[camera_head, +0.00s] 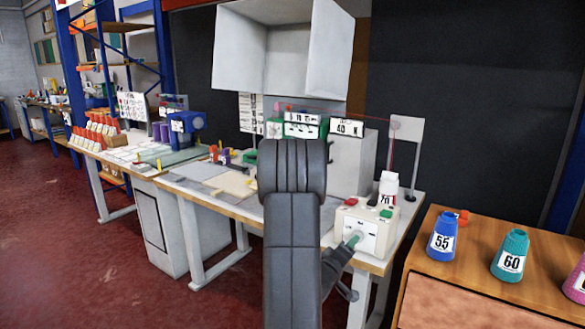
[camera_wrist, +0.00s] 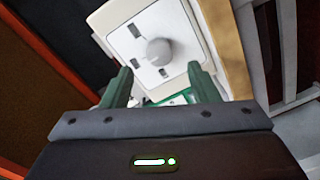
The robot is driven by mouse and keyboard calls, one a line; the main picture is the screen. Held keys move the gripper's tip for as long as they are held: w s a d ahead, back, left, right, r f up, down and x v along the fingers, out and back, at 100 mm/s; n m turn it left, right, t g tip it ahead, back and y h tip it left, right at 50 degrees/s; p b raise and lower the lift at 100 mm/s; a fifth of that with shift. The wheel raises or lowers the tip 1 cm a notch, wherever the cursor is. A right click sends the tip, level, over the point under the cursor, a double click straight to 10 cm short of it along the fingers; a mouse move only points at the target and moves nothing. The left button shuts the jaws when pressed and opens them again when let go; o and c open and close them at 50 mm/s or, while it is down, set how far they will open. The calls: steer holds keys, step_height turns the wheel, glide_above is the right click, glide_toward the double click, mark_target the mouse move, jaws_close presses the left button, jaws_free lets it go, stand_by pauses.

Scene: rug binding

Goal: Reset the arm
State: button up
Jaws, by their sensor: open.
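My gripper (camera_wrist: 160,84) is open in the wrist view, its two green fingers apart with nothing between them. Beyond the fingertips is a white control box (camera_wrist: 155,45) with a round grey knob (camera_wrist: 160,51) on its front. In the head view my dark arm stands in the middle, and a green fingertip of my gripper (camera_head: 352,241) shows in front of the control box (camera_head: 372,216). The box has green and red buttons on top and sits at the right end of the workbench (camera_head: 200,199). Whether a fingertip touches the box, I cannot tell.
A wooden cabinet (camera_head: 480,285) at the right carries a blue cone 55 (camera_head: 441,236), a teal cone 60 (camera_head: 510,256) and a pink cone at the edge. The red floor (camera_head: 60,240) at the left is clear.

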steer(key=x, duration=0.5)
steer(key=s+a+m+b, duration=0.1)
steer(key=m+b, duration=0.3)
steer(key=s+m+b, duration=0.2)
steer(key=m+b, duration=0.2)
steer(key=m, duration=0.1)
steer(key=s+a+m+b, duration=0.1)
steer(key=m+b, duration=0.3)
steer(key=shift+s+a+m+t+b, duration=0.2)
steer(key=shift+a+m+t+b, duration=0.1)
steer(key=shift+f, duration=0.2)
